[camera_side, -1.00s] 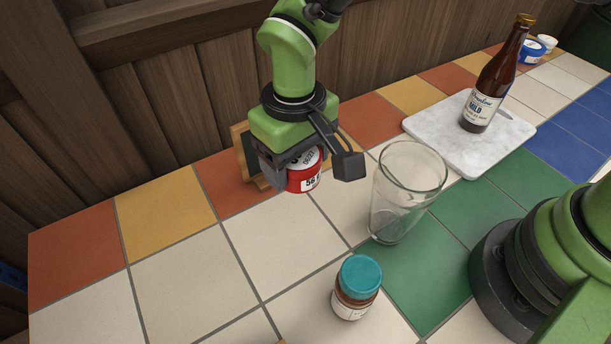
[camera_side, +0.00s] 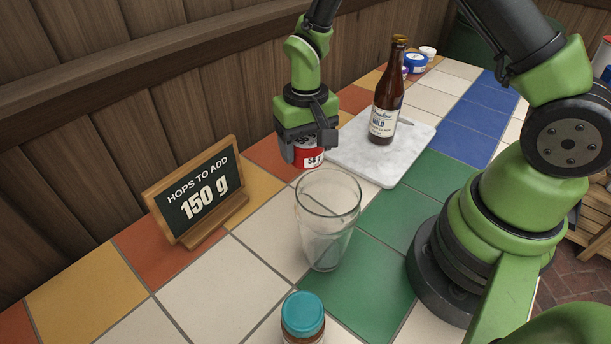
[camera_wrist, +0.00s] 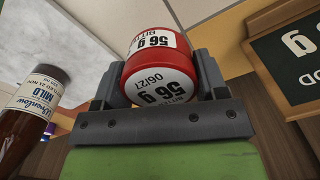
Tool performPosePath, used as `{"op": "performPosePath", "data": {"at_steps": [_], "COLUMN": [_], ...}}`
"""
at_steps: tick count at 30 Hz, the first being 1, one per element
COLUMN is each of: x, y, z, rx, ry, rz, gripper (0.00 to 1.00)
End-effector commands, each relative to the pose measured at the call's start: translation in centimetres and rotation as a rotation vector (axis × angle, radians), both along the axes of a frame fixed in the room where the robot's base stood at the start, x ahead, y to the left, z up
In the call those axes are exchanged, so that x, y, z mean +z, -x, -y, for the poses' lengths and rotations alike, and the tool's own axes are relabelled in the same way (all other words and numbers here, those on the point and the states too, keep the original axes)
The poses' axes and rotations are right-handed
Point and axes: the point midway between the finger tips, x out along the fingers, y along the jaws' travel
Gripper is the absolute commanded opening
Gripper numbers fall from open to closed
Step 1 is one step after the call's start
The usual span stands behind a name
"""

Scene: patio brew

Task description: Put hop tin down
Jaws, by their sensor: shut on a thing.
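The hop tin is a red and white tin with a "56 g" label. It sits between the fingers of my gripper in the side view, where the hop tin (camera_side: 311,158) shows below my gripper (camera_side: 308,150). In the wrist view the tin (camera_wrist: 160,70) is held between both dark fingers of my gripper (camera_wrist: 163,85), its lid and red side showing. It is low over the tiles between the sign and the marble board. I cannot tell whether its base touches the tiles.
A clear glass (camera_side: 327,225) stands in front of my gripper. A teal-lidded jar (camera_side: 303,315) is at the front. A sign reading "150 g" (camera_side: 200,190) stands left. A brown bottle (camera_side: 384,100) stands on the marble board (camera_side: 350,150) to the right.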

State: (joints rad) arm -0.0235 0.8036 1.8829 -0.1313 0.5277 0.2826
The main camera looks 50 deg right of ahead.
Motion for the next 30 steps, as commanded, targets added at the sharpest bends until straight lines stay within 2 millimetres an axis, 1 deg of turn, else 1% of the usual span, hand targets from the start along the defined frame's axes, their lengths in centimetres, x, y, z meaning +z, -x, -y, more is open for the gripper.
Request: {"op": "performPosePath", "data": {"at_steps": [1,7,13,16,26,27,30], "x": [-1.0,-3.1,-6.1,-6.6,-6.9,-6.9,-6.9], "y": [0.1,0.0,0.0,0.0,0.0,0.0,-0.1], "z": [0.0,-0.1,-0.1,-0.1,-0.1,-0.1,-0.1], "rx": [0.001,0.002,0.002,0.002,0.003,0.003,0.003], "ry": [0.0,0.0,0.0,0.0,0.0,-0.001,-0.001], "rz": [-0.005,-0.001,-0.002,0.001,0.001,0.001,0.001], "gripper": [0.42,0.42,0.42,0.42,0.42,0.71,0.92]}}
